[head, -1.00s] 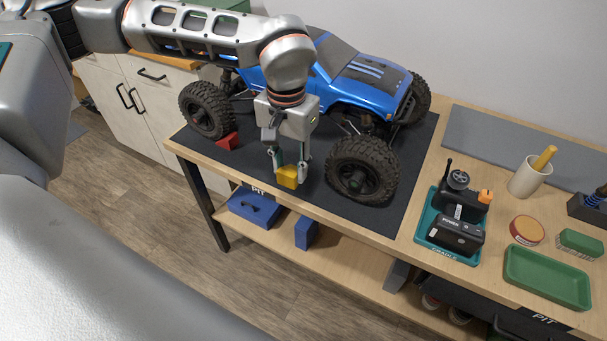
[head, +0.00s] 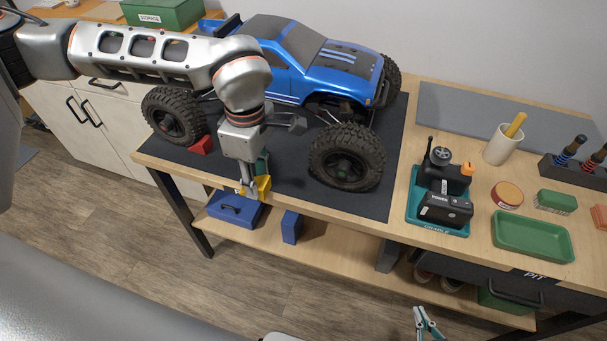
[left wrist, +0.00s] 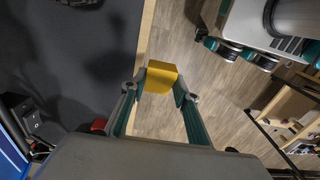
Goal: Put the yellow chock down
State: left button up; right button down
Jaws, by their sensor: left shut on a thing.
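The yellow chock (head: 264,187) is held in my left gripper (head: 254,188), at the front edge of the workbench mat. In the left wrist view the chock (left wrist: 160,79) sits between the two teal fingertips, overlapping the wooden bench edge (left wrist: 147,35) with floor beyond. I cannot tell whether its underside touches the bench. The blue crawler (head: 320,70) stands behind, its near front wheel (head: 347,157) to the right of the chock. A red chock (head: 201,145) lies beside the rear wheel (head: 174,115). My right gripper (head: 426,324) shows at the bottom, away from the bench; its opening is unclear.
Right of the dark mat (head: 290,180) stand a teal cradle (head: 412,212) with a radio and a battery, a green tray (head: 533,237) and a white cup (head: 498,149). A lower shelf holds blue cases (head: 236,209).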

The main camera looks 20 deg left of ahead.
aim_at(264, 200)
pick_arm(q)
jog(key=n, duration=0.4)
jog(key=shift+s+d+f, duration=0.3)
jog(key=shift+f, duration=0.1)
jog(key=n, duration=0.4)
jog(key=s+f+n, duration=0.1)
jog(key=n, duration=0.1)
jog(key=shift+d, duration=0.4)
jog(key=n, duration=0.4)
jog(key=shift+s+d+f, duration=0.2)
jog(key=shift+d+f, duration=0.05)
jog(key=shift+f, duration=0.05)
jog(key=n, duration=0.4)
jog(key=shift+s+d+f, duration=0.25)
jog(key=shift+s+f, duration=0.05)
notch_tip(264, 200, down, 2)
jog(key=s+d+n, duration=0.3)
jog(key=n, duration=1.4)
jog(key=shift+n, duration=0.3)
jog(key=w, duration=1.5)
jog(key=shift+w+f+b, duration=0.15)
jog(key=shift+w+b, duration=0.25)
jog(key=w, duration=0.1)
jog(key=w+f, duration=0.1)
jog(key=shift+w+d, duration=0.1)
jog(key=shift+w, duration=0.2)
jog(key=shift+f, duration=0.25)
